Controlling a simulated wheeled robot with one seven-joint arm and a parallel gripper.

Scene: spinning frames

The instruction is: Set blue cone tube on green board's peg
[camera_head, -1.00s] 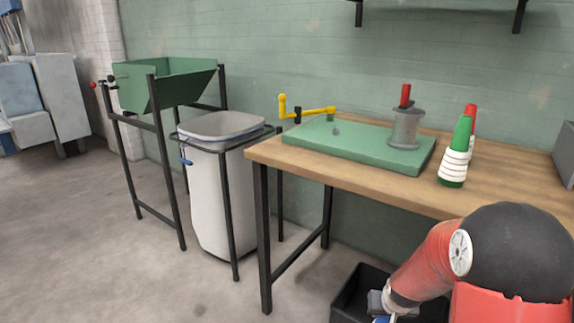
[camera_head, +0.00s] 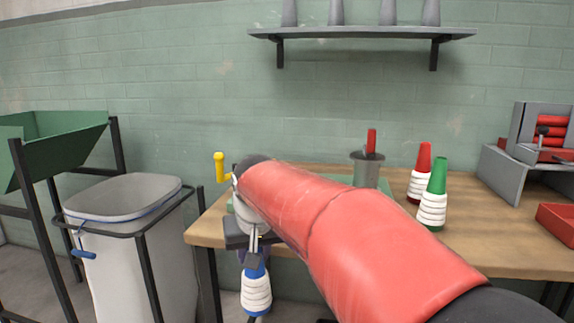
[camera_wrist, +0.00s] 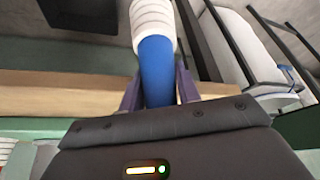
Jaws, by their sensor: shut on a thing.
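The blue cone tube (camera_head: 256,292), wound with white yarn around its middle, hangs upright below my gripper (camera_head: 254,258), in front of the table's left front edge. The wrist view shows the jaws (camera_wrist: 158,90) shut on the bare blue end of the tube (camera_wrist: 157,65), with the white winding beyond. The green board (camera_head: 338,179) lies on the table behind my arm, and only a strip of it shows. Its peg is hidden behind my arm in the head view and I cannot make it out in the wrist view.
A yellow crank (camera_head: 219,168) rises at the left. A white bin (camera_head: 125,235) stands left of the table; a shelf (camera_head: 360,33) hangs above.

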